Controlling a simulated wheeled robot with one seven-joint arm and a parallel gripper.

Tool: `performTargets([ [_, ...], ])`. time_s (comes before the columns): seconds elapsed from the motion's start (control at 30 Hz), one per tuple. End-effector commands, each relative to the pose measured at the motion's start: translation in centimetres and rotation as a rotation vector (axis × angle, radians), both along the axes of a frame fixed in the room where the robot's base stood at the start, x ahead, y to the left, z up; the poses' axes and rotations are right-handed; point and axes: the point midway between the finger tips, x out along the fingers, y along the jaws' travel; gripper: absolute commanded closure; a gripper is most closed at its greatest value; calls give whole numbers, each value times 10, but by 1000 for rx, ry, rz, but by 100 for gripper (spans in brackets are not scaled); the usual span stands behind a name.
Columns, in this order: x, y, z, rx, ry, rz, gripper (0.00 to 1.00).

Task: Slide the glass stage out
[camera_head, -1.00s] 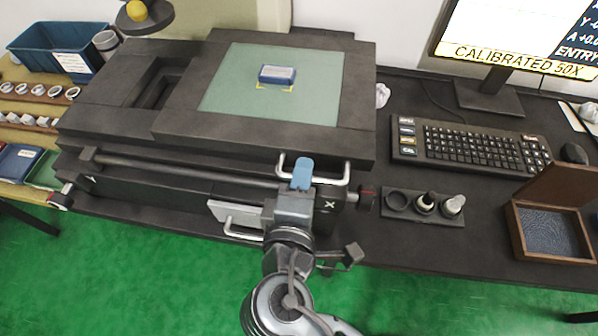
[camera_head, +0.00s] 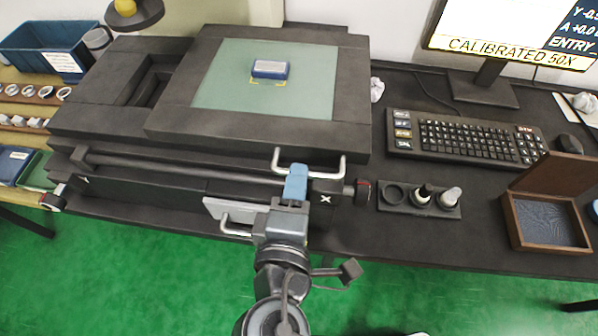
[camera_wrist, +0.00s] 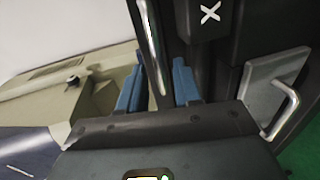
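The glass stage (camera_head: 213,88) is a pale green pane in a dark frame (camera_head: 240,145) on top of the machine. A silver U-shaped handle (camera_head: 342,166) sticks out from the frame's front edge. My gripper (camera_head: 297,170) has blue fingers and is at this handle, covering part of its bar. In the wrist view, the fingers of my gripper (camera_wrist: 157,82) stand apart. The handle's bar (camera_wrist: 150,45) runs down into the gap between them. Neither finger clearly presses on it.
A blue block (camera_head: 270,69) lies on the glass. A second handle (camera_head: 232,228) on a grey plate sits lower on the front. Keyboard (camera_head: 465,140), holder (camera_head: 420,200) and wooden box (camera_head: 545,222) lie right.

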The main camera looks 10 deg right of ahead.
Motion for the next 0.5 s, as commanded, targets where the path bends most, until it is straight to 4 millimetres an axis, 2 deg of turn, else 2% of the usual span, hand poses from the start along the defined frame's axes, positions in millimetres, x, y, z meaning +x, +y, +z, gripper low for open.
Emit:
performTargets([
  [0.2,-31,12,6,1,0,3,67],
  [0.5,-43,15,9,0,0,0,67],
])
